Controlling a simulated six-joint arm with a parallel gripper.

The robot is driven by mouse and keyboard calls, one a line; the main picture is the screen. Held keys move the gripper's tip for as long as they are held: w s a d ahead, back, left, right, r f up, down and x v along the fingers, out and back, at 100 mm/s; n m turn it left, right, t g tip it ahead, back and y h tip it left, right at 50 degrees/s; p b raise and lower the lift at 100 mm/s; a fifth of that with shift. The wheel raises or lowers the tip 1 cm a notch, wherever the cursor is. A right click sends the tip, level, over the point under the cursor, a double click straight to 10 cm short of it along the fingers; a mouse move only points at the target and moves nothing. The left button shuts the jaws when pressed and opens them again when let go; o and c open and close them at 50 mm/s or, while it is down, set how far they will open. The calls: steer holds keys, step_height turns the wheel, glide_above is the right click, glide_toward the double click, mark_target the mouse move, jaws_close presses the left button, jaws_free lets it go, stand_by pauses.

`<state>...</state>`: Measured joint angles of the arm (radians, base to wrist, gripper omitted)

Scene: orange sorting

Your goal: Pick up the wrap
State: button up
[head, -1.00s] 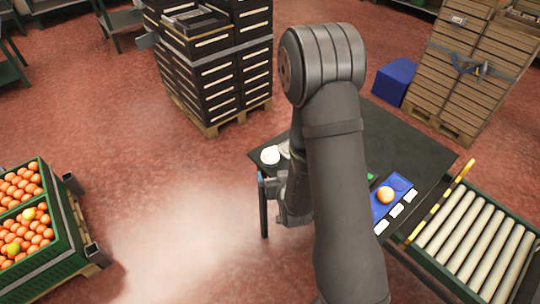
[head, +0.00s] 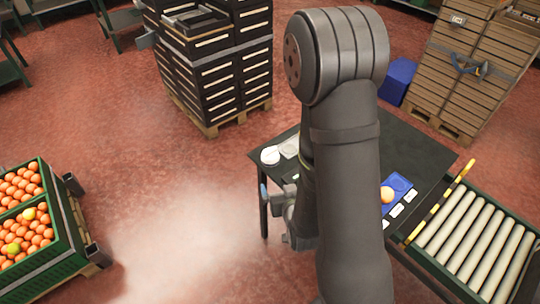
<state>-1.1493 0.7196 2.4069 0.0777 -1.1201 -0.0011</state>
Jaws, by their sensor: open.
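No object is clearly recognisable as the wrap. A flat pale square piece (head: 289,147) lies on the dark table (head: 420,150), beside a white round item (head: 270,155); either is too small to identify surely. My gripper (head: 275,213) is partly hidden by my arm. It is open, at the table's left edge, nearer the camera than the pale items and apart from them. An orange (head: 387,195) rests on a blue tray (head: 400,183), partly covered by my arm.
A roller conveyor (head: 475,240) with a yellow-black bar (head: 440,200) adjoins the table at right. Dark stacked crates (head: 215,70) stand behind, wooden crates (head: 465,70) at back right. A green bin of oranges (head: 45,260) stands at left. The floor between is clear.

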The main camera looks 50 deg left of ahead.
steer(key=shift+v, duration=0.8)
steer(key=shift+c, duration=1.2)
